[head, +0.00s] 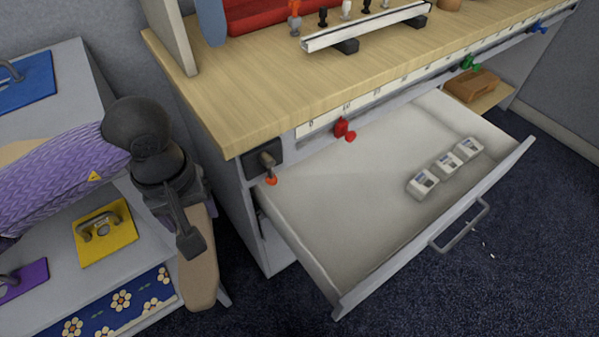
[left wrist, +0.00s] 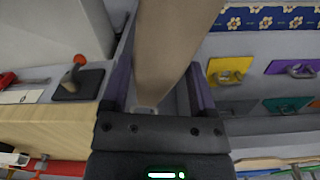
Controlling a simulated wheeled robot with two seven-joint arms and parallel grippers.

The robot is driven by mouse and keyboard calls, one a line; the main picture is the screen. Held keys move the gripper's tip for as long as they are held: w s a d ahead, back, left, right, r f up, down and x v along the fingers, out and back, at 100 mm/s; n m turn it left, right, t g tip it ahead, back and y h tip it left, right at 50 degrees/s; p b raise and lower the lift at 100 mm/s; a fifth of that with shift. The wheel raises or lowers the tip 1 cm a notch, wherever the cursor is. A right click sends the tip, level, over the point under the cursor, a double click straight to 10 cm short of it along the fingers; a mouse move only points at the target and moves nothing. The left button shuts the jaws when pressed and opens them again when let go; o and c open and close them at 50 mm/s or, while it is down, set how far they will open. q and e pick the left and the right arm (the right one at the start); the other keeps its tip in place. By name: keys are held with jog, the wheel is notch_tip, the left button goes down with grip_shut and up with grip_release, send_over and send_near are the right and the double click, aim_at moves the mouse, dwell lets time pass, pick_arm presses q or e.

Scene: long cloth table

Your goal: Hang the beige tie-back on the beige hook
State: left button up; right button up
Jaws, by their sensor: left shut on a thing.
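My left gripper (head: 188,225) is at the left of the desk, in front of the shelf unit with coloured plates. It is shut on a long, flat beige strip, the tie-back (head: 200,268), which hangs down below the fingers. In the left wrist view the tie-back (left wrist: 170,50) runs up between the two fingers. A tan patch (head: 15,152) shows at the far left, mostly hidden behind my purple arm; I cannot tell if it is the beige hook's plate. No beige hook shows clearly. My right gripper is not in view.
A yellow plate with a handle (head: 104,232), a purple plate (head: 22,283) and a blue plate (head: 25,80) are on the grey unit. An open drawer (head: 330,225) holds three small white boxes. An orange-tipped lever (head: 268,165) sticks out from the desk's corner near my gripper.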

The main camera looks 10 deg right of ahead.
pick_arm(q)
jog(key=w+d+f+n+b, duration=0.1)
jog(key=d+f+n+b, duration=0.1)
jog(key=f, duration=0.6)
jog(key=w+d+f+n+b, duration=0.2)
jog(key=d+f+b, duration=0.2)
jog(key=f, duration=0.4)
jog(key=shift+d+f+b, duration=0.2)
jog(key=shift+d+b, duration=0.15)
jog(key=shift+d, duration=0.1)
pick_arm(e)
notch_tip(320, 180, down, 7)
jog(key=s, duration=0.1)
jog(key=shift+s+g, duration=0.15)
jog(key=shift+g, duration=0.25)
